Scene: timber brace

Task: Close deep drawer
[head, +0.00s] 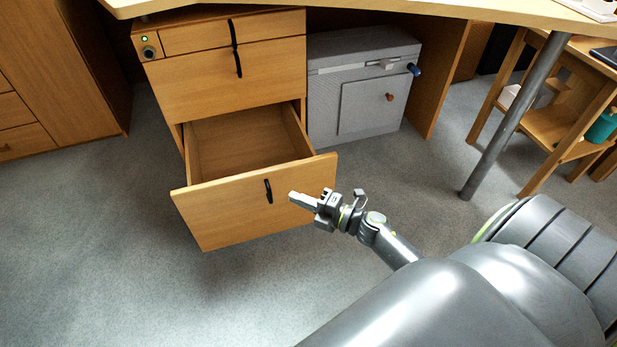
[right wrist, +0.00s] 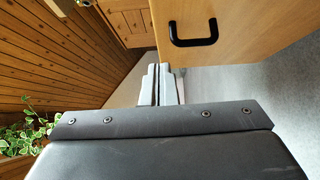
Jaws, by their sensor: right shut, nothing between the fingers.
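The deep drawer (head: 255,203) is the bottom one of a wooden pedestal under the desk. It is pulled far out, and its inside looks empty. A black handle (head: 268,191) is on its front; the handle also shows in the right wrist view (right wrist: 193,42). My right gripper (head: 292,196) is shut and empty, just right of the handle in the head view, close to the drawer front. In the right wrist view its fingers (right wrist: 159,72) are together beside the front's edge. I cannot tell whether they touch it. My left gripper is not in view.
A grey cabinet (head: 360,85) stands right of the pedestal (head: 225,85), whose upper drawers are shut. A metal desk leg (head: 510,118) and wooden shelf unit (head: 560,125) stand at right. The floor (head: 90,240) in front and left is clear. A plant (right wrist: 25,132) shows in the wrist view.

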